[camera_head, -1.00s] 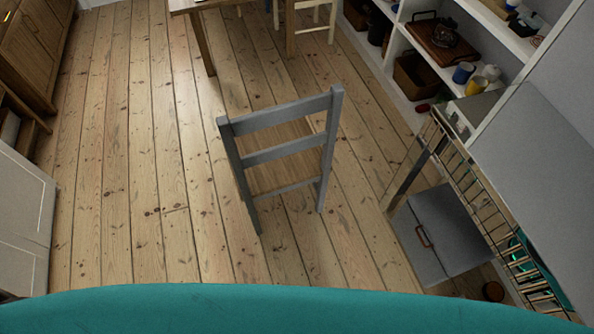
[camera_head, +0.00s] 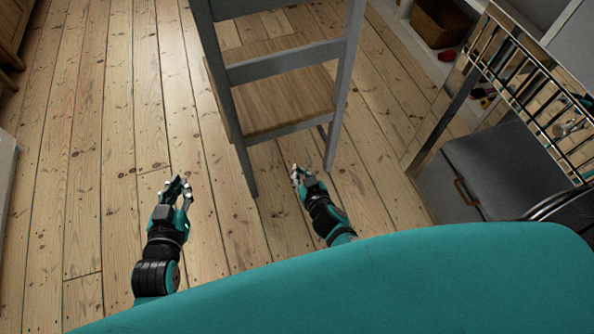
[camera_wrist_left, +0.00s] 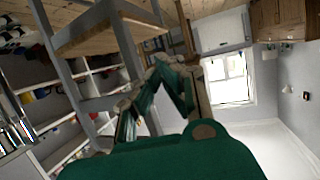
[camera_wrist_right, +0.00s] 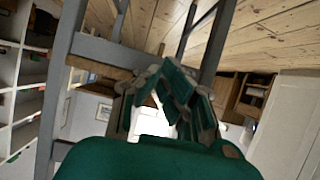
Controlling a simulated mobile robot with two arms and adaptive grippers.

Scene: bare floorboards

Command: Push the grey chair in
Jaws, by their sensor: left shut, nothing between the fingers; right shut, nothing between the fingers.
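The grey chair (camera_head: 285,62) stands upright with its slatted back toward me and a wooden seat (camera_head: 275,95). My left gripper (camera_head: 178,185) is shut and empty, to the left of the chair's near left leg and apart from it. My right gripper (camera_head: 299,172) is shut and empty, low behind the chair between its two near legs; whether it touches the chair cannot be told. The chair also shows in the left wrist view (camera_wrist_left: 88,104) and in the right wrist view (camera_wrist_right: 98,50), beyond the fingers. The table is out of the head view.
A grey box-like cabinet with a handle (camera_head: 463,190) and a metal rack (camera_head: 530,85) stand at the right. A basket (camera_head: 437,20) sits on the shelf at the upper right. Bare floorboards (camera_head: 110,120) lie free to the left.

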